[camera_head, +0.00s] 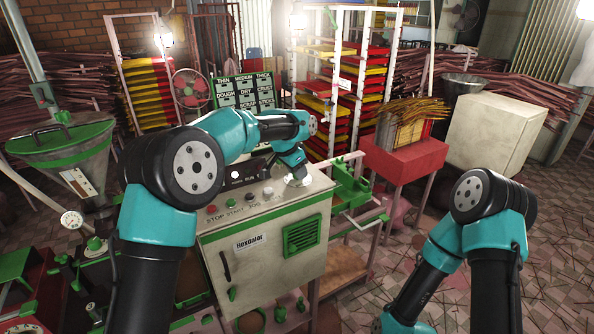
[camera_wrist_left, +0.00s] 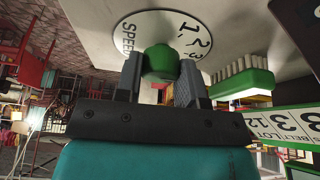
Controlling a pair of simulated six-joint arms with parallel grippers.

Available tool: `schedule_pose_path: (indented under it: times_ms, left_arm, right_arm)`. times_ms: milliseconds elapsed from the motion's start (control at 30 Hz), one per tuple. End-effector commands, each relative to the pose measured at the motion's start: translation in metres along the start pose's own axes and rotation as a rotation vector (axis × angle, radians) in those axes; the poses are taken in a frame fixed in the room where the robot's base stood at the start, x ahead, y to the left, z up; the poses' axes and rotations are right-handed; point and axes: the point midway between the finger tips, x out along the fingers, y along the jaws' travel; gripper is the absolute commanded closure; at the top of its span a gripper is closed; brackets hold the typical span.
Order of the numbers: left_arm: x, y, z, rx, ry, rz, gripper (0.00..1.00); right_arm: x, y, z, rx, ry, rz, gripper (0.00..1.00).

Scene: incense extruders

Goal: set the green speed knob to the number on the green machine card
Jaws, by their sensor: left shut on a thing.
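The green speed knob (camera_wrist_left: 160,62) sits between the two fingers of my left gripper (camera_wrist_left: 161,72) in the left wrist view, and the gripper is shut on it. Behind it is a round white dial (camera_wrist_left: 150,24) lettered SPEED, with 1, 2 and 3 readable; the knob hides part of it. I cannot tell where the knob points. In the head view my left gripper (camera_head: 297,176) is at the dial on top of the pale Rexdalor machine (camera_head: 270,262); the knob is hidden there. A white card with a green border (camera_wrist_left: 290,122) reads BELT/LOT with partly cut-off numbers. My right gripper is out of view.
A row of buttons marked STOP, START and JOG (camera_head: 239,207) lies left of the dial. A green-framed board (camera_head: 243,92) stands behind. The floor at right is open.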

Motion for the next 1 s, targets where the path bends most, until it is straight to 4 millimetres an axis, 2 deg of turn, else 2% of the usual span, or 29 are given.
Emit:
schedule_pose_path:
  times_ms: [167,200,433,767,1000]
  left_arm:
    - [0.0,0.0,0.0,-0.001,0.0,0.0,0.88]
    - [0.0,0.0,0.0,-0.001,0.0,0.0,0.6]
    - [0.0,0.0,0.0,-0.001,0.0,-0.001,0.39]
    - [-0.003,0.0,0.0,-0.001,0.0,-0.001,0.39]
    - [-0.029,0.0,-0.001,-0.001,0.002,-0.002,0.39]
  right_arm:
    - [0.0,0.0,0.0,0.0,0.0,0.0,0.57]
    - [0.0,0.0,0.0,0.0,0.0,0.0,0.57]
    - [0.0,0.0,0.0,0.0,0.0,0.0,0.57]
    - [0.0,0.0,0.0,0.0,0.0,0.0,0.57]
    - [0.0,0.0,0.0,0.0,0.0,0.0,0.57]
